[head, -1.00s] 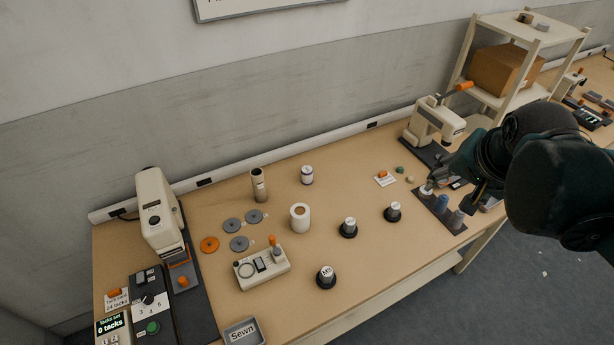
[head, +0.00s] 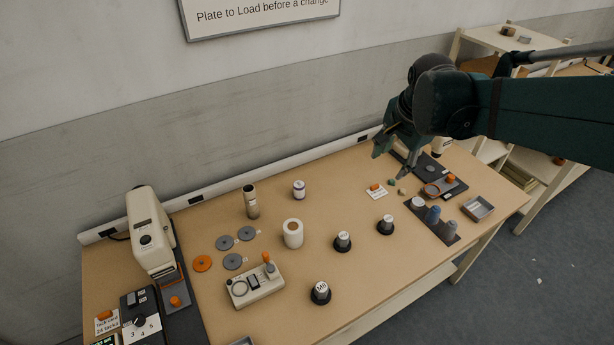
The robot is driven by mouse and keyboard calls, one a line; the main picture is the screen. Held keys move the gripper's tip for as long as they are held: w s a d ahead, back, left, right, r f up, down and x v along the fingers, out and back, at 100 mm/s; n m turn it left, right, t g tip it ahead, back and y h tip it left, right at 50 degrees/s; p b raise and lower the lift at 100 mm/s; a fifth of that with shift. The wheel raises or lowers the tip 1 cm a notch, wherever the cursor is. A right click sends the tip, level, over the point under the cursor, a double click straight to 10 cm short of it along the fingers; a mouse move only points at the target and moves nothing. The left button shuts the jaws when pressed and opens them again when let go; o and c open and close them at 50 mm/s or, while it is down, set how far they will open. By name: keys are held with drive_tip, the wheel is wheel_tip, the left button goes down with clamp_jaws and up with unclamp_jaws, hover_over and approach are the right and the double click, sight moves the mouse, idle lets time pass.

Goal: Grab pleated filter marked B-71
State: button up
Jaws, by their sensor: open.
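I cannot read a B-71 mark on anything, and no pleats can be made out. Three upright cylinders stand mid-table: a grey-brown tube (head: 251,202), a small white cylinder with a dark purple band (head: 299,190) and a wide white roll with a tan core (head: 292,234). Black-based pieces with white tops stand to their right, one marked M8 (head: 320,292) and others (head: 342,241) (head: 385,225). My gripper (head: 389,166) is open and empty, fingers pointing down above the table's back right, to the right of the cylinders.
Grey and orange discs (head: 225,242) lie left of the cylinders. A cream device with an orange knob (head: 255,288) sits in front. A cream machine (head: 150,232) stands left. A dark rack of spools (head: 433,215) and a grey tray (head: 478,208) are at right.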

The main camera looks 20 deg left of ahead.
drive_tip(key=w+a+f+m+g, duration=0.1)
drive_tip(key=w+a+f+m, duration=0.1)
drive_tip(key=w+a+f, duration=0.5)
drive_tip(key=m+g+h, duration=0.1)
drive_tip(key=m+g, duration=0.1)
drive_tip(key=m, duration=0.5)
hover_over(299, 184)
drive_tip(key=f, duration=1.9)
drive_tip(key=shift+s+d, duration=0.15)
drive_tip(key=shift+d, duration=0.1)
drive_tip(key=shift+a+f, duration=0.35)
drive_tip(key=shift+f, duration=1.3)
drive_tip(key=shift+f, duration=2.6)
